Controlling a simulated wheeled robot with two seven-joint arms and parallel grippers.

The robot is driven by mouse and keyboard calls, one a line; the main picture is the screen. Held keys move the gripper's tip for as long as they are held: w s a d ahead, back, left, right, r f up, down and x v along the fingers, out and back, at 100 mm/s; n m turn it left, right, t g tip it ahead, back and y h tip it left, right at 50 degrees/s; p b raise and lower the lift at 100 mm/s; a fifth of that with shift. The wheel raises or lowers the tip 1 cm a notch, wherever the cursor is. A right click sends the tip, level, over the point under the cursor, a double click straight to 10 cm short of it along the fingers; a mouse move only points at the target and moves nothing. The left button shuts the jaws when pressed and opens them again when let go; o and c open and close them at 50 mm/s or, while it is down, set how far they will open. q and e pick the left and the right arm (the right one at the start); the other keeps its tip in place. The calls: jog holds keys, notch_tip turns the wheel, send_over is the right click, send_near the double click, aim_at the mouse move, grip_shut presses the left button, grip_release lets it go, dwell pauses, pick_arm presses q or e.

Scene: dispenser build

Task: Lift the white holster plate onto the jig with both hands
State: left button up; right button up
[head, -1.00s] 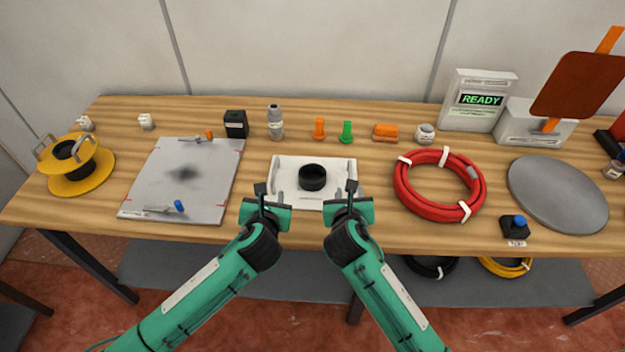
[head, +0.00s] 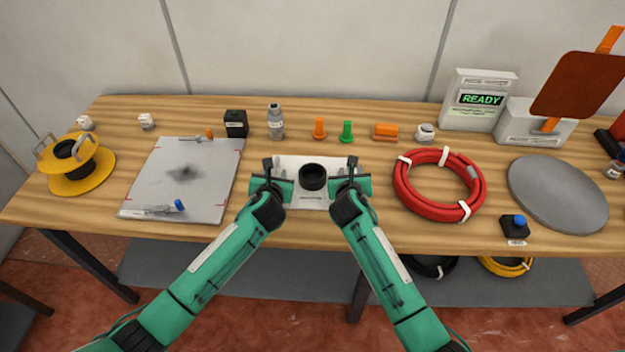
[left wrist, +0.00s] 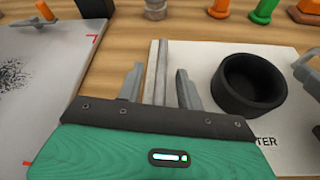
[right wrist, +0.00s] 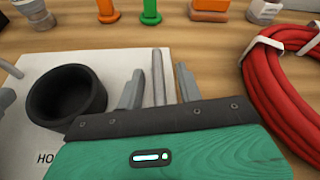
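The white holster plate (head: 290,163) lies flat on the table in front of me, with a black round cup (head: 313,177) on it and a grey bar handle at each side. My left gripper (head: 268,165) is over its left edge; in the left wrist view the open fingers stand on either side of the left handle (left wrist: 162,72). My right gripper (head: 351,164) is over the right edge; in the right wrist view its open fingers straddle the right handle (right wrist: 158,76). The grey board with red corner marks, seemingly the jig (head: 205,160), lies to the left with two clamps.
A yellow spool (head: 80,165) stands far left. A red hose coil (head: 438,207) lies right of the plate, then a grey disc (head: 558,193). A bottle (head: 275,122) and small orange and green parts stand behind. Bare table lies between plate and board.

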pick_arm(q)
jog(key=shift+c, duration=0.3)
pick_arm(e)
jog(key=shift+c, duration=0.3)
pick_arm(q)
grip_shut()
pick_arm(e)
grip_shut()
dwell(0.4)
pick_arm(q)
jog(key=shift+r, duration=0.1)
pick_arm(e)
jog(key=shift+r, duration=0.1)
